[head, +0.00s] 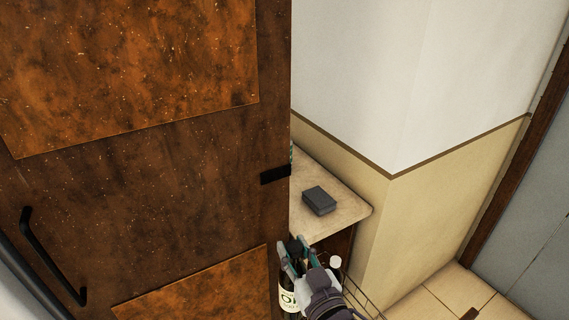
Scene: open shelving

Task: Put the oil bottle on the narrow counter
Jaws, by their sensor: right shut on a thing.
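The oil bottle (288,297) is dark with a pale label reading "OI" in part, at the bottom of the head view. My right gripper (292,250) is shut on its dark top, and the bottle's lower end is cut off by the frame. The narrow counter (334,223) is a beige top just beyond the gripper, against the wall. Its left part is hidden behind the brown door. The bottle shows in front of the counter's near edge, not on it. My left gripper is not in view.
A dark grey box (319,201) lies on the counter, with bare surface around it. A large brown door (150,190) with a black handle (50,257) fills the left. A wire rack (362,300) and a white-capped item (335,262) are beside my right gripper.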

